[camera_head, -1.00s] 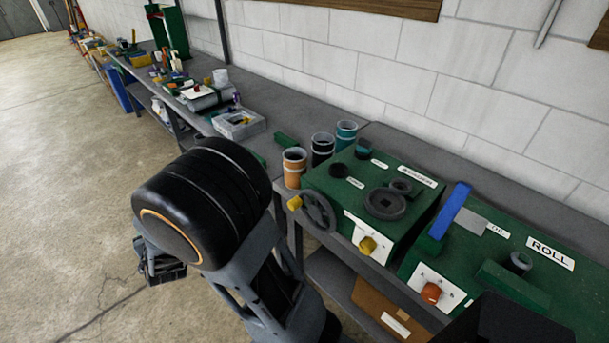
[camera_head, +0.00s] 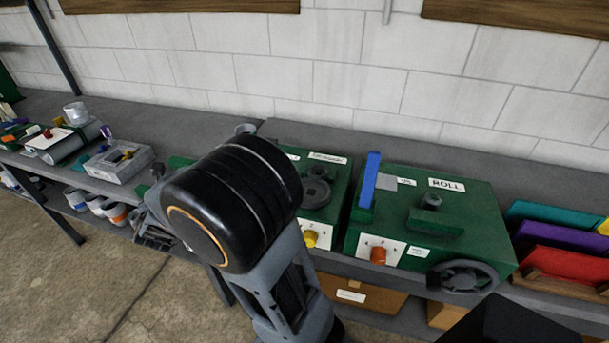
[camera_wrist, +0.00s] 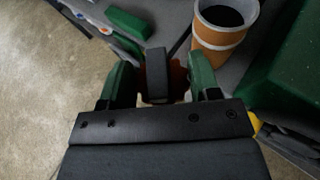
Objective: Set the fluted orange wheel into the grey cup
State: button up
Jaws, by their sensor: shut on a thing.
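In the wrist view, my gripper (camera_wrist: 160,72) is shut on a small orange-brown piece with a lobed edge, the fluted orange wheel (camera_wrist: 179,80). A dark upright block at the middle covers most of the wheel. In the head view, my black wrist joint hides most of the gripper and the wheel. No cup that I can surely call the grey cup shows. A small grey rim (camera_head: 246,128) shows on the bench behind my arm, too little to name. An orange cup with a pale grey band (camera_wrist: 220,30) stands just beyond the right finger in the wrist view.
A green machine with a yellow knob (camera_head: 310,239) and a green ROLL machine (camera_head: 466,210) stand on the bench to the right. A grey box (camera_head: 118,163) and a pale cup (camera_head: 75,112) are at left. Several cups sit on the lower shelf.

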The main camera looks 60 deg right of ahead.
jog(key=s+d+r+m+g+h+b, duration=0.1)
jog(key=s+d+r+m+g+h, duration=0.25)
jog(key=d+r+m+g, duration=0.35)
jog(key=s+d+r+m+g+h+b, duration=0.1)
jog(key=s+d+r+m+g+h, duration=0.3)
jog(key=d, duration=0.6)
jog(key=s+d+r+m+g+y+b, duration=0.1)
jog(key=s+r+m+g+y, duration=0.15)
jog(key=s+m+g, duration=0.4)
jog(key=s+d+r+m+g+y+b, duration=0.1)
jog(key=s+r+m+g+y, duration=0.2)
jog(key=s, duration=0.7)
jog(key=m+g, duration=0.1)
jog(key=g, duration=0.1)
send_over(336, 169)
jog(key=w+a, duration=0.3)
jog(key=a, duration=0.2)
jog(key=shift+t, duration=0.25)
jog(key=shift+w+a+f+p, duration=0.1)
jog(key=shift+f+p, duration=0.3)
jog(key=shift+f, duration=5.05)
notch_tip(336, 169, down, 3)
jog(key=shift+f, duration=0.2)
jog(key=o, duration=1)
jog(key=shift+c, duration=0.2)
jog(key=shift+w, duration=0.1)
